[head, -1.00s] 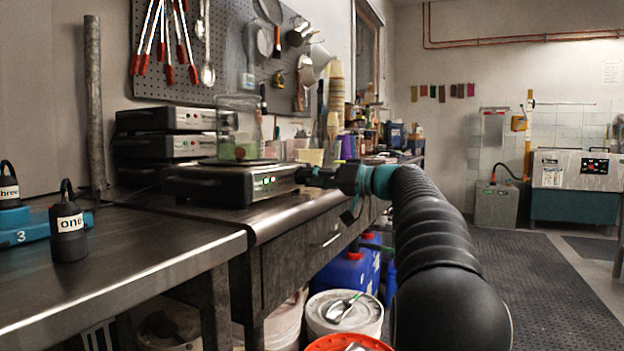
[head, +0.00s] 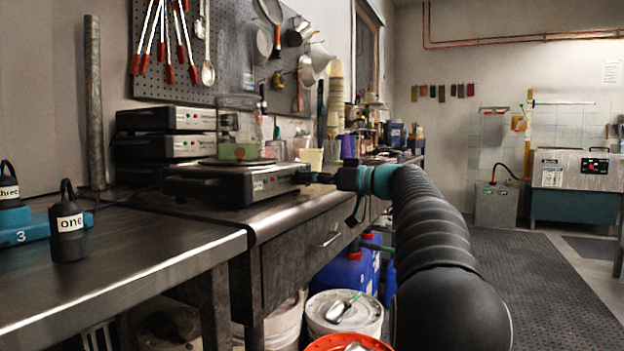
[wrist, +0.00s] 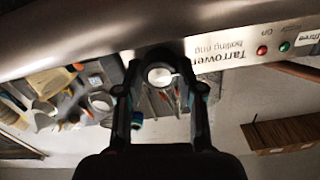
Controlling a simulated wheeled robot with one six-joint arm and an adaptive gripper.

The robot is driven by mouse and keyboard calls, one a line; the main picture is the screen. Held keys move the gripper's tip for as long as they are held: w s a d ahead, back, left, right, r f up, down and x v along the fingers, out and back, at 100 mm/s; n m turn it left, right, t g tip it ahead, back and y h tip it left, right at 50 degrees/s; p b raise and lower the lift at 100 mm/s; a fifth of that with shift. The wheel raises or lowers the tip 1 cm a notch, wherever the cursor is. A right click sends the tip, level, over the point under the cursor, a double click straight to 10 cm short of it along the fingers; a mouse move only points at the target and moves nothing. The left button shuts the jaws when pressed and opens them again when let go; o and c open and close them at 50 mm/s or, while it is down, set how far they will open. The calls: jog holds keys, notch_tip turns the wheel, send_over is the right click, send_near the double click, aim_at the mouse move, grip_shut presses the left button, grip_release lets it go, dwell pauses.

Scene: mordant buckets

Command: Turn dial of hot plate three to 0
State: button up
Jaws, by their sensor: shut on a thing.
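Hot plate three (head: 225,185) is a low dark unit with a light front panel, standing on the bench with a glass vessel on top. In the wrist view its panel (wrist: 225,52) appears upside down, with "Tarrower boiling ring", a red and a green light, and a "Three" label. My gripper (head: 313,177) reaches the right end of this panel. In the wrist view my gripper (wrist: 161,78) is shut on the dial, whose round pale face (wrist: 159,76) shows between the fingers. The dial's setting cannot be read.
Two more hot plates (head: 165,120) are stacked behind. Cups and bottles (head: 345,147) crowd the bench behind my gripper. Weights (head: 68,222) stand on the left table. Buckets (head: 343,313) and blue canisters (head: 350,270) sit below the bench. The floor (head: 480,265) at right is open.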

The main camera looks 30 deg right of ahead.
jog(key=o, duration=1.1)
jog(key=shift+o, duration=0.2)
jog(key=shift+s, duration=0.1)
jog(key=v, duration=1.2)
